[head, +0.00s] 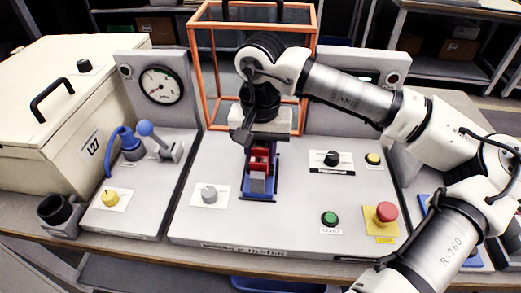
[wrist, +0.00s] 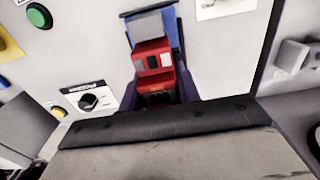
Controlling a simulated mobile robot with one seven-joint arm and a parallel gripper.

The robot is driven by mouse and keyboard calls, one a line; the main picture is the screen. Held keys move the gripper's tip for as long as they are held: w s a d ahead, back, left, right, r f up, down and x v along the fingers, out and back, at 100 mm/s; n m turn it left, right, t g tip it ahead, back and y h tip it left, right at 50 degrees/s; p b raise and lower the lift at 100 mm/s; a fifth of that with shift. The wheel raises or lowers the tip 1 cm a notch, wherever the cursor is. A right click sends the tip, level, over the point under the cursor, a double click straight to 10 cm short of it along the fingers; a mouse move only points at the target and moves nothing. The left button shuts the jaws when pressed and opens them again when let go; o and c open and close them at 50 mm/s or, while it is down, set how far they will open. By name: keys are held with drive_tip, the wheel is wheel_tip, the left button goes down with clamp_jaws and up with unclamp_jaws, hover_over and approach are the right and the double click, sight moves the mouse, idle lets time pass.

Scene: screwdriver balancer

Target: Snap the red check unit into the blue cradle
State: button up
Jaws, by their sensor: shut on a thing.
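The red check unit (head: 260,158) has a grey block at its near end and sits low at the blue cradle (head: 273,188) in the middle of the grey panel. In the wrist view the red unit (wrist: 153,62) lies along the blue cradle (wrist: 137,14), lined up with it. I cannot tell whether it is fully seated. My gripper (head: 262,142) is over the far end of the unit, shut on it. The fingertips and the grip itself are mostly hidden by the gripper body, which fills the bottom of the wrist view.
An orange frame (head: 317,60) stands behind my gripper. A grey knob (head: 209,194) is left of the cradle. A black knob (head: 331,158), a green button (head: 329,218) and a red stop button (head: 385,213) are on the right. A cream box (head: 50,120) stands at left.

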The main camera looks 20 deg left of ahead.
drive_tip(key=shift+f+b, duration=0.55)
drive_tip(key=shift+b, duration=0.15)
idle(0.7)
drive_tip(key=shift+s+f+b, duration=0.25)
drive_tip(key=shift+f+b, duration=0.25)
drive_tip(key=shift+b, duration=0.2)
drive_tip(key=shift+s+f+b, duration=0.2)
drive_tip(key=shift+f+b, duration=0.25)
drive_tip(key=shift+b, duration=0.25)
idle(3.3)
drive_tip(key=o, duration=1)
drive_tip(key=shift+o, duration=0.8)
wheel_tip(320, 180, up, 16)
drive_tip(key=shift+w+f, duration=0.15)
drive_tip(key=shift+w, duration=0.15)
drive_tip(key=shift+d, duration=0.1)
drive_tip(key=shift+c, duration=0.4)
